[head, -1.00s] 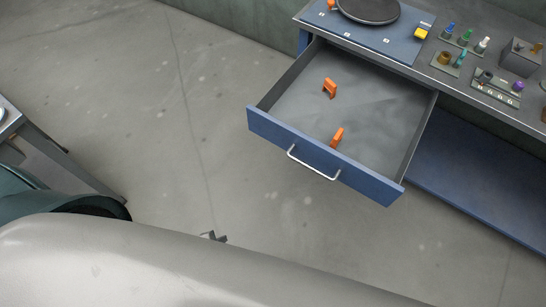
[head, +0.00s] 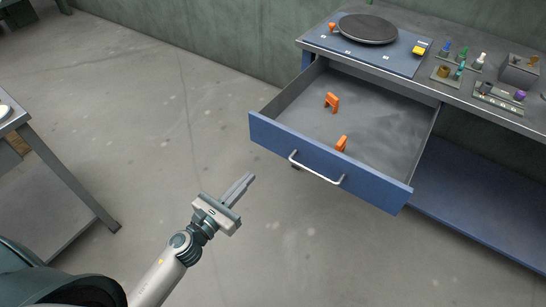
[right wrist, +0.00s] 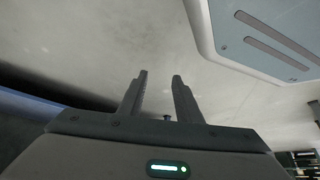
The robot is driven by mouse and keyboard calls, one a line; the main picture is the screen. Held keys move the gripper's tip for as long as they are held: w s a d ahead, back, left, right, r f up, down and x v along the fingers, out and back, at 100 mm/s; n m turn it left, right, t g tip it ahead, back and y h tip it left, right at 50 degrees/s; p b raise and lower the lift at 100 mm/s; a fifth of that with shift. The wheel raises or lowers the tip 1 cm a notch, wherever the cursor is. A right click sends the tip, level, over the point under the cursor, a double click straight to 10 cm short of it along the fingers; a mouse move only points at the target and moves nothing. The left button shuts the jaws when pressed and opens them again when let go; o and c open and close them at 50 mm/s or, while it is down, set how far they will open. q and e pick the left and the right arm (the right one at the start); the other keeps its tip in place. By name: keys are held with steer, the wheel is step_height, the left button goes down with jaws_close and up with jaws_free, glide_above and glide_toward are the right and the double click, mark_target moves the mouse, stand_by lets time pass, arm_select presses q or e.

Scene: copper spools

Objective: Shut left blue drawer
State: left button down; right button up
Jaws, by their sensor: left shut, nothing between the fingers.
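The blue drawer (head: 330,167) stands pulled out from under the workbench in the head view. Its silver bar handle (head: 316,170) is on the front face. Two orange pieces lie inside, one farther back (head: 331,101) and one near the front (head: 341,143). My left gripper (head: 245,182) is shut and empty, in front of the drawer's left part and apart from it. My right gripper (right wrist: 160,85) shows in the right wrist view with its fingers apart and nothing between them. It is not in the head view.
The workbench top (head: 440,95) carries a dark round turntable (head: 367,28) and several small tools and holders at the right. A blue lower shelf (head: 480,215) is right of the drawer. Another table (head: 50,165) stands at the left. The floor between is clear.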

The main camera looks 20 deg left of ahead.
mark_target(280, 144)
arm_select(q)
steer(key=shift+w, duration=0.15)
